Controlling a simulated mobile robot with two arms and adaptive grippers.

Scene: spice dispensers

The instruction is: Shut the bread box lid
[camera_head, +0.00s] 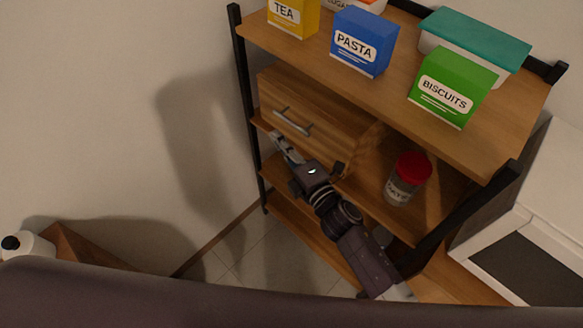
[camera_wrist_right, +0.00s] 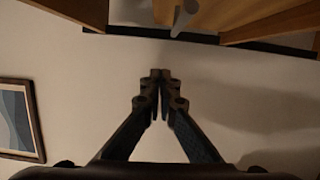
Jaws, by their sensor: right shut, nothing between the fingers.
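The wooden bread box (camera_head: 338,112) stands on the middle shelf of the rack in the head view. Its front has a grey bar handle (camera_head: 291,121). I cannot tell for sure whether its lid is fully shut. My right gripper (camera_head: 277,141) is shut and empty, just below and in front of the handle; contact cannot be made out. In the right wrist view the gripper (camera_wrist_right: 160,74) has its fingertips together, with a grey bar (camera_wrist_right: 183,16) and wooden panels beyond them at the top. My left gripper is not in view.
The top shelf holds yellow TEA (camera_head: 292,14), blue PASTA (camera_head: 363,42) and green BISCUITS (camera_head: 452,88) boxes and a teal-lidded container (camera_head: 475,38). A red-lidded jar (camera_head: 407,180) stands right of the bread box. A black rack post (camera_head: 248,95) is at left.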

